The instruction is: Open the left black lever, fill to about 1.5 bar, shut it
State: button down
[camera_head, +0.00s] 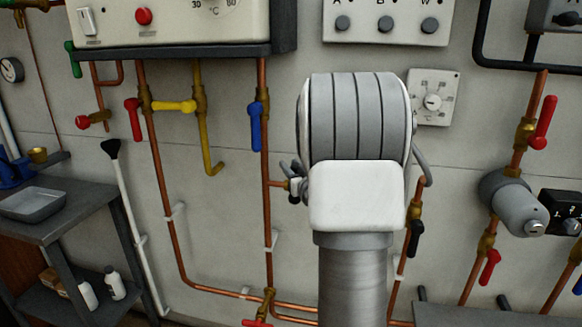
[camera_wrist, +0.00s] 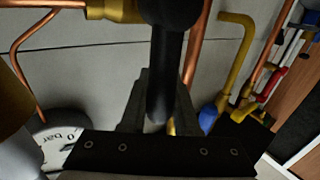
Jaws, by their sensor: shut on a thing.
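In the wrist view a black lever (camera_wrist: 166,65) hangs down from a dark round hub beside a brass fitting (camera_wrist: 112,10). My gripper (camera_wrist: 157,112) is shut on this lever, whose lower end lies between the jaws. A white pressure gauge (camera_wrist: 62,136) marked "0 bar" shows at lower left; my gripper hides part of it, and I cannot read its value. In the head view my arm covers the middle, hiding the gauge and most of my gripper. A second black lever (camera_head: 415,238) hangs on a copper pipe right of my arm.
A blue lever (camera_head: 256,126) and a yellow lever (camera_head: 174,106) are left of my arm. A red lever (camera_head: 543,122) and a grey cylinder (camera_head: 514,203) are at right. A dark shelf (camera_head: 70,212) with a grey tray (camera_head: 33,204) stands at far left.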

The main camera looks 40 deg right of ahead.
dwell(0.6)
jog(key=w+a+f+n+g+h+b, duration=0.1)
jog(key=w+a+f+n+g+b, duration=0.2)
jog(key=n+g, duration=0.3)
jog(key=shift+w+a+f+n+b, duration=0.3)
jog(key=shift+w+f+n+b, duration=0.3)
jog(key=shift+f+n+b, duration=0.15)
dwell(0.3)
jog(key=c, duration=0.7)
grip_release()
jog(key=shift+o, duration=0.2)
